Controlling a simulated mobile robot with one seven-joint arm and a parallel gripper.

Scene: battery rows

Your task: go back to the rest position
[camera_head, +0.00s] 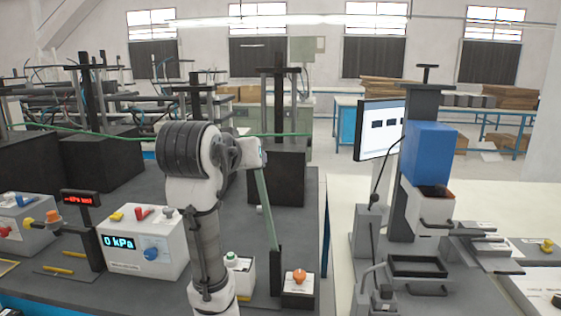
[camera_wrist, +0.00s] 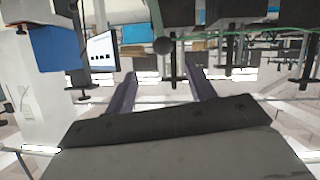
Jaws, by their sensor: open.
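My arm (camera_head: 205,190) rises in the middle of the head view, bent at a thick black joint, with its far end turned away to the right. The gripper's fingers do not show clearly in the head view. In the wrist view my gripper (camera_wrist: 164,84) has its two dark fingers apart, with nothing between them. It is up in the air, clear of the bench. The wrist view looks across the room and appears upside down.
A white box with a 0 kPa display (camera_head: 140,240) stands left of my arm. An orange-button box (camera_head: 299,283) and a green post (camera_head: 266,208) stand just right. A monitor (camera_head: 379,130) and a blue-topped station (camera_head: 428,152) stand farther right, beyond a gap of pale floor.

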